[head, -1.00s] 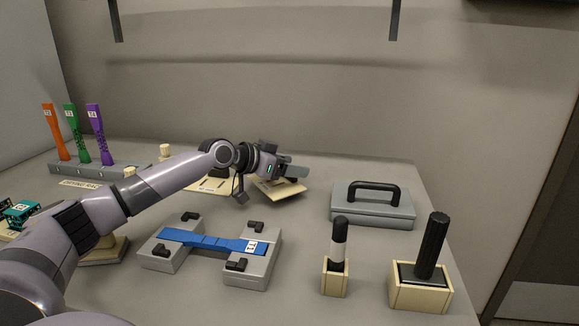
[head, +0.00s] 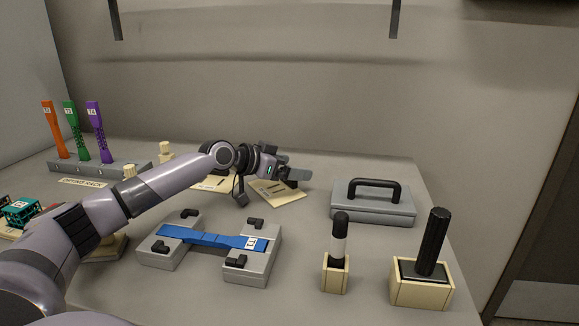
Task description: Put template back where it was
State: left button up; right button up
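My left arm reaches in from the left, and its gripper (head: 289,167) is at the back middle of the table. Its two grey fingers look spread apart. A thin cream plate (head: 283,194), which may be the template, lies nearly flat on the table just below the fingers. Dark parts at the fingertips cover its upper edge, so I cannot tell whether they touch it. Another cream plate with a dark marking (head: 209,184) lies to its left, partly behind my arm. My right gripper is not in view.
A blue specimen (head: 213,239) spans two grey blocks in front. A grey lidded case (head: 372,207) with a black handle stands right. Two black-handled tools (head: 340,240) (head: 433,243) stand in cream holders. A drying rack (head: 100,170) holds orange, green and purple specimens at left.

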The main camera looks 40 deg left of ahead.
aim_at(268, 191)
pick_arm(q)
jog(key=shift+r, duration=0.2)
jog(key=shift+r+p, duration=0.6)
jog(key=v, duration=0.2)
jog(key=b+v, duration=0.1)
jog(key=v, duration=0.1)
jog(key=b+v, duration=0.1)
jog(key=v, duration=0.1)
jog(key=shift+s+a+f, duration=0.1)
jog(key=shift+s+f, duration=0.15)
jog(key=shift+f, duration=0.1)
jog(key=shift+b+v, duration=0.7)
jog(key=shift+v, duration=0.3)
jog(key=shift+r+b+v, duration=0.2)
jog(key=shift+b+v, duration=1.25)
jog(key=shift+v, duration=0.3)
